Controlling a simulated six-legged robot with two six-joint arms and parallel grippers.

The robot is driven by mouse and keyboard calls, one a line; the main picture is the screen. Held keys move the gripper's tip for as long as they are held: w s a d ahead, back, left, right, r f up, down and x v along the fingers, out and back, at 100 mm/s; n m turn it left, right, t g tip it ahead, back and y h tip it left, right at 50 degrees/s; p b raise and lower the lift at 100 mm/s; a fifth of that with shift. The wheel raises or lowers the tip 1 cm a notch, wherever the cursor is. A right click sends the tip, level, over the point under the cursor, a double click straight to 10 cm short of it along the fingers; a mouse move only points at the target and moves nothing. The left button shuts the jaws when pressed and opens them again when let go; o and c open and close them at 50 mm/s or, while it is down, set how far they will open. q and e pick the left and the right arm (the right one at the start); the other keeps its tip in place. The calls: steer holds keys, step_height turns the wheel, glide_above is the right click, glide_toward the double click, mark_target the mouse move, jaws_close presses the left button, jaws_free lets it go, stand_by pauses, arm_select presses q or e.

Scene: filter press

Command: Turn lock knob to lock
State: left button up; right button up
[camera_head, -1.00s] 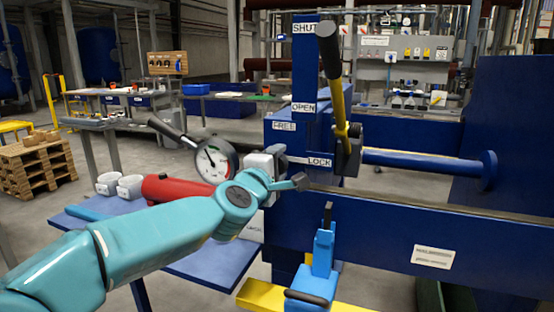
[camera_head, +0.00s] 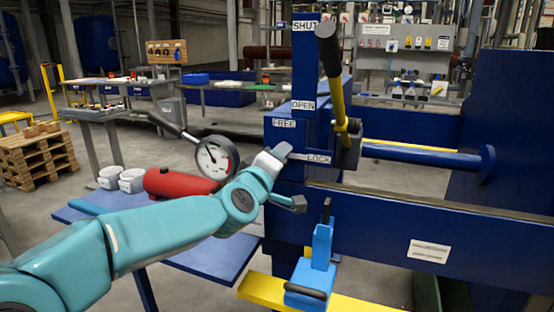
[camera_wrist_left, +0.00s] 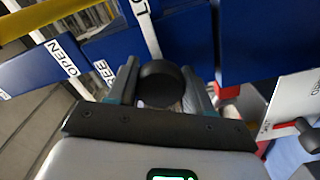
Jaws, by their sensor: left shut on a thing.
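The lock knob (camera_wrist_left: 160,84) is a round black knob between the two fingers of my left gripper (camera_wrist_left: 163,92) in the left wrist view. The fingers are shut on its sides. In the head view my left gripper (camera_head: 277,157) is at the blue press panel, between the FREE label (camera_head: 284,123) and the LOCK label (camera_head: 318,158), and the knob is hidden there. In the wrist view a white strip (camera_wrist_left: 147,32) runs from behind the knob to the top edge. I cannot tell which way the knob points. My right gripper is not in view.
A black-and-yellow lever (camera_head: 334,75) stands upright just right of the labels. A blue clamp (camera_head: 317,262) on a yellow bar (camera_head: 262,290) is below. A pressure gauge (camera_head: 213,158) and a red cylinder (camera_head: 174,182) are close behind my left arm.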

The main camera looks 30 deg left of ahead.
arm_select(q)
steer(key=shift+d+f, duration=0.1)
steer(key=o, duration=1)
steer(key=shift+o, duration=0.2)
steer(key=p+v, duration=0.2)
steer(key=v, duration=1.4)
steer(key=shift+s, duration=0.2)
